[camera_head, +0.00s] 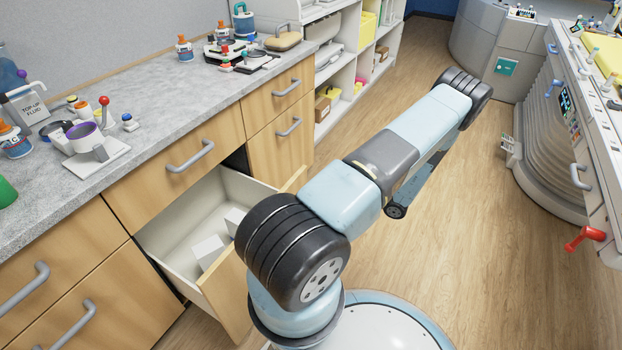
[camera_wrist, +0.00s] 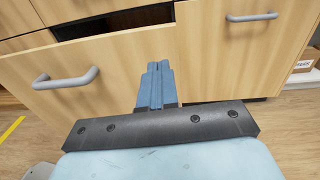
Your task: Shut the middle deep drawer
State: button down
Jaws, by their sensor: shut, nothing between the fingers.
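The middle deep drawer (camera_head: 185,222) stands pulled out of the wooden cabinet in the head view, with white blocks (camera_head: 207,252) inside. My arm hides part of its front. In the wrist view its wooden front (camera_wrist: 110,75) fills the left and middle, with a grey bar handle (camera_wrist: 65,78) at left and a dark gap above its top edge. My gripper (camera_wrist: 157,68) is shut and empty, its blue-grey fingers pointing at the drawer front, right of the handle. I cannot tell whether they touch it. The gripper is not seen in the head view.
A shut shallow drawer (camera_head: 172,165) sits above the open one. Other wooden fronts with handles flank it. The grey counter (camera_head: 130,150) carries several bottles and tools. Bare wood floor (camera_head: 470,240) lies to the right, before a grey machine (camera_head: 548,150).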

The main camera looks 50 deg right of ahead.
jog(key=s+f+m, duration=0.1)
jog(key=f, duration=0.1)
send_near(305, 174)
jog(key=shift+h, duration=0.4)
jog(key=w, duration=0.2)
jog(key=w+a, duration=0.1)
jog(key=w, duration=0.3)
jog(key=shift+w+a, duration=0.3)
jog(key=shift+a, duration=0.1)
